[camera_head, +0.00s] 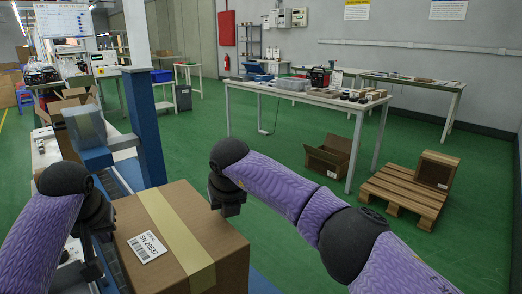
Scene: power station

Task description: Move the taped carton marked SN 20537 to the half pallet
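The taped carton (205,229), brown with a tan tape strip and a white label reading SN 20537, is close in front of me at the lower middle. My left gripper (97,232) is at its left side and my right gripper (227,203) is at its far right edge. I cannot tell whether either presses on the carton, or whether the carton is lifted or rests on the blue-edged conveyor (127,172). The finger openings are not clear. The half pallet (392,190), of wooden slats, lies on the floor at the right with a smaller carton (436,170) on its far right part.
A long table (300,97) with tools and boxes stands beyond, with an open carton (328,157) on the floor beneath its right end. A blue post (146,130) rises by the conveyor.

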